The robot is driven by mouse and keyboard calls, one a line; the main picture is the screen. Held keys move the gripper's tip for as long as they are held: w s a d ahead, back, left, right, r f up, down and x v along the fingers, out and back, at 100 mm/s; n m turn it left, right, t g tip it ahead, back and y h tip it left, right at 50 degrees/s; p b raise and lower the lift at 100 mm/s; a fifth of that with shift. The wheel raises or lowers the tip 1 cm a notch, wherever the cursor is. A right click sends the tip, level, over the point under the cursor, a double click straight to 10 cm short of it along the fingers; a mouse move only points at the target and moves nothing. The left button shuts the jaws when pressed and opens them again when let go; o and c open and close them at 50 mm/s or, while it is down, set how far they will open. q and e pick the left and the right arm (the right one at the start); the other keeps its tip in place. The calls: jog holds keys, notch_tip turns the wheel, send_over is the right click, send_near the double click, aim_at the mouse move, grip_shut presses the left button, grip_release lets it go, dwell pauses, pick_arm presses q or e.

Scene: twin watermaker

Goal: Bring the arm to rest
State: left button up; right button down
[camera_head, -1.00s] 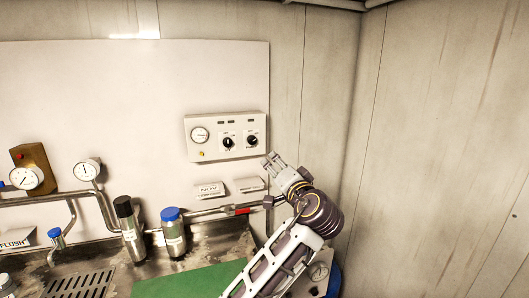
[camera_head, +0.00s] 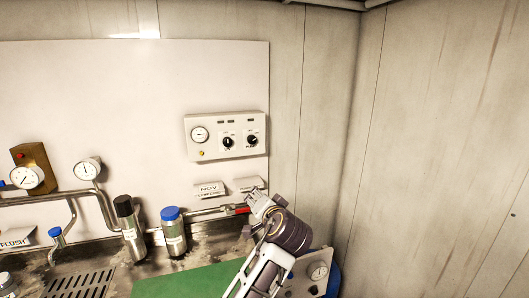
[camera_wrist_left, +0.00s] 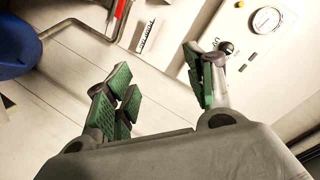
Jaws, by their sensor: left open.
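My left gripper (camera_head: 256,202) is in front of the wall at the right end of the bench, just right of the red-handled valve (camera_head: 238,209) in the head view. In the left wrist view its green-padded fingers (camera_wrist_left: 160,92) are spread apart with nothing between them. The white control panel (camera_head: 226,136) with a gauge and two black knobs is on the wall above the gripper; part of it shows in the wrist view (camera_wrist_left: 262,60). My right gripper is in neither view.
A blue-capped bottle (camera_head: 173,232) and a black-capped cylinder (camera_head: 130,226) stand on the metal bench, left of the gripper. A green mat (camera_head: 190,281) lies at the front. Pipes and gauges (camera_head: 88,170) line the left. The wall at right is bare.

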pick_arm(q)
jog(key=s+a+f+n+g+h, duration=0.1)
jog(key=s+a+f+g, duration=0.2)
jog(key=f, duration=0.4)
jog(key=s+a+f+g, duration=0.1)
jog(key=s+a+f, duration=0.25)
jog(key=f, duration=0.35)
jog(key=s+a+f+n+g+h, duration=0.1)
jog(key=s+a+f, duration=0.25)
jog(key=f, duration=0.25)
jog(key=s+a+f+n+g+h, duration=0.1)
jog(key=s+a+f+g, duration=0.1)
jog(key=s+a+f, duration=0.35)
jog(key=s+a+f+g, duration=0.2)
jog(key=s, duration=0.7)
jog(key=s+a+f+n+g+h, duration=0.1)
jog(key=s+a+f, duration=0.3)
jog(key=s, duration=0.3)
jog(key=s+f+g, duration=0.2)
jog(key=s+f, duration=0.1)
jog(key=f, duration=3.1)
jog(key=s+a+f, duration=0.2)
jog(key=s+f, duration=0.8)
jog(key=s, duration=0.1)
jog(key=s+a+f+g, duration=0.1)
jog(key=s+f, duration=0.9)
jog(key=s, duration=0.1)
jog(key=shift+s+a+b, duration=0.25)
jog(key=shift+a+b, duration=0.1)
jog(key=shift+b, duration=0.1)
